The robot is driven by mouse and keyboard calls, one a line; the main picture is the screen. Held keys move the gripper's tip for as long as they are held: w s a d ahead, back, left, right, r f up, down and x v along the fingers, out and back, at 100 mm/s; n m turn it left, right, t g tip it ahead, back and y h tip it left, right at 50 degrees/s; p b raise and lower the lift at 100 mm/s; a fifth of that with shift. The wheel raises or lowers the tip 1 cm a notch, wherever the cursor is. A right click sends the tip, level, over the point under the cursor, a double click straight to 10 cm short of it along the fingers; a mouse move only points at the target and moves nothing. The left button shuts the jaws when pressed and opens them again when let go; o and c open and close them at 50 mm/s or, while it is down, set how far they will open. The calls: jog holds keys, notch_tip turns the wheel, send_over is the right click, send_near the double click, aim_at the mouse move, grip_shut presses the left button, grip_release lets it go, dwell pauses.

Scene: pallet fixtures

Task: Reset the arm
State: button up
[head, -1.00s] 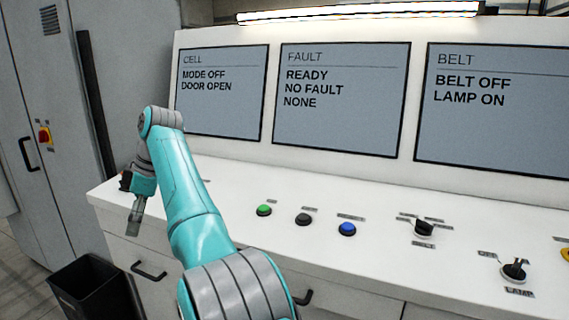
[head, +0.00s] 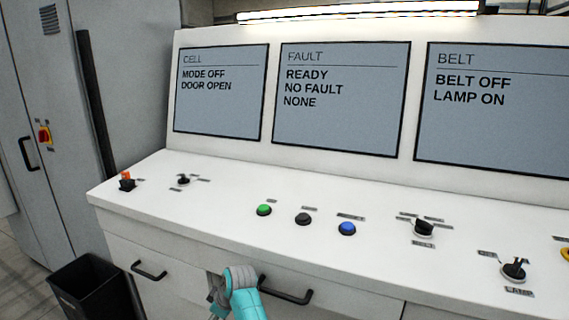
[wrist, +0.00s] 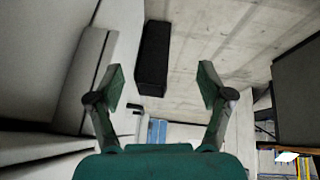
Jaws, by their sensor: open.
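My teal arm (head: 240,293) is folded low at the front edge of the white console, at the bottom of the head view. My gripper (wrist: 162,76) shows in the wrist view with its two fingers spread wide and nothing between them. The gripper itself cannot be made out clearly in the head view. The wrist view looks past the fingers toward the floor.
The console (head: 200,215) carries green (head: 264,210), black (head: 303,219) and blue (head: 347,229) buttons, and several switches. Screens read MODE OFF, DOOR OPEN, NO FAULT, BELT OFF, LAMP ON. A black bin (head: 88,287) stands at lower left. The console top is clear of my arm.

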jog(key=s+d+f+m+t, duration=0.2)
jog(key=s+d+f, duration=0.3)
jog(key=d+f, duration=0.45)
jog(key=s+d+f+m+t+h, duration=0.1)
jog(key=s+d+f+m, duration=0.1)
jog(key=s+d+f, duration=0.35)
jog(key=s+d+f+m+t, duration=0.25)
jog(key=s+d, duration=0.35)
jog(key=s, duration=0.3)
jog(key=s+d+f+m+t+h, duration=0.1)
jog(key=s+d+f+m, duration=0.1)
jog(key=s+d+f, duration=0.35)
jog(key=s+d+r+m+t+h, duration=0.1)
jog(key=s+d+r, duration=0.25)
jog(key=s, duration=0.45)
jog(key=s+d+r+m+t, duration=0.1)
jog(key=s+d+r, duration=0.25)
jog(key=s, duration=0.35)
jog(key=s+d+r+m+t+h, duration=0.1)
jog(key=s+d+r+m, duration=0.2)
jog(key=s, duration=0.5)
jog(key=s+d+r+t, duration=0.1)
jog(key=s+r, duration=0.5)
jog(key=r, duration=0.4)
jog(key=s+d+r+m+t+h, duration=0.1)
jog(key=s+r, duration=0.4)
jog(key=r, duration=0.5)
jog(key=shift+s+d, duration=0.35)
jog(key=shift+s, duration=0.05)
